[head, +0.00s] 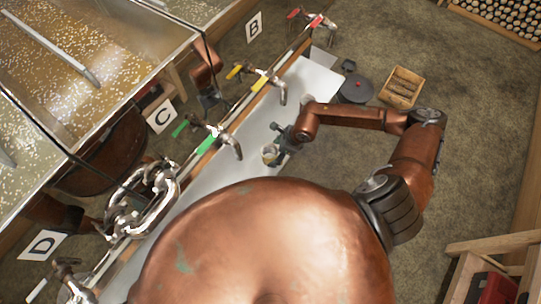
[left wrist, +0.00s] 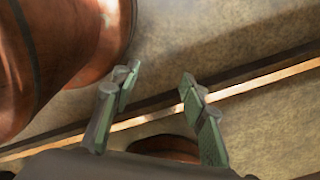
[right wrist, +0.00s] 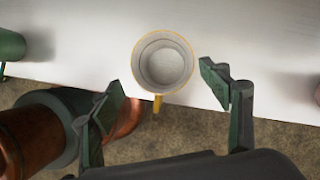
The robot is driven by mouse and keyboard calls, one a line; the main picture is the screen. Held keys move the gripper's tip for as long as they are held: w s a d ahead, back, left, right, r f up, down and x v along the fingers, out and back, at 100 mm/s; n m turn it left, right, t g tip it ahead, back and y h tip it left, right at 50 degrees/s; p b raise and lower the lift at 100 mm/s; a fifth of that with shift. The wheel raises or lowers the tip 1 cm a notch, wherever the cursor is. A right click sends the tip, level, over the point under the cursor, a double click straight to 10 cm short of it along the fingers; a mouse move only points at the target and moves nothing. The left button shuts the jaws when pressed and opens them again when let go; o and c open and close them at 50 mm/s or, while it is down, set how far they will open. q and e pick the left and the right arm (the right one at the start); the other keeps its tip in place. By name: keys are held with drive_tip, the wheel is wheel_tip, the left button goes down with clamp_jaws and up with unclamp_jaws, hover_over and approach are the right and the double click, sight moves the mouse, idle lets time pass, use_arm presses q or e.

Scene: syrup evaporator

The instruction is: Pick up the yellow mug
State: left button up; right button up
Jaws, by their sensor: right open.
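The yellow mug (right wrist: 162,64) stands on the white shelf near its edge in the right wrist view. I see its yellow rim and pale, empty inside, and its handle points toward my right gripper (right wrist: 168,97). The gripper is open, its two fingers apart on either side of the handle, and nothing is held. In the head view the mug (head: 269,154) is small, just beside my right gripper (head: 279,142). My left gripper (left wrist: 156,98) is open and empty over the floor in the left wrist view. It does not show in the head view.
The long white shelf (head: 312,84) runs below taps with green (head: 206,146), yellow (head: 259,84) and red (head: 316,20) handles. A dark lidded pot (head: 355,89) and a wooden crate (head: 402,87) stand on the floor beyond.

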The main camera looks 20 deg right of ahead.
sight(271, 153)
drive_tip(key=w+f, duration=0.2)
drive_tip(key=shift+a+f, duration=0.4)
drive_tip(key=shift+s+a+f, duration=0.15)
drive_tip(key=shift+s+f, duration=0.05)
drive_tip(key=shift+f, duration=0.1)
drive_tip(key=shift+w+f, duration=0.1)
drive_tip(key=shift+w, duration=0.05)
drive_tip(key=shift+c, duration=0.6)
drive_tip(key=c, duration=1)
use_arm(q)
drive_tip(key=shift+w+r, duration=0.25)
drive_tip(key=shift+w, duration=0.7)
drive_tip(key=shift+w+r, duration=0.25)
drive_tip(key=shift+w, duration=0.7)
use_arm(e)
drive_tip(key=shift+c, duration=1.2)
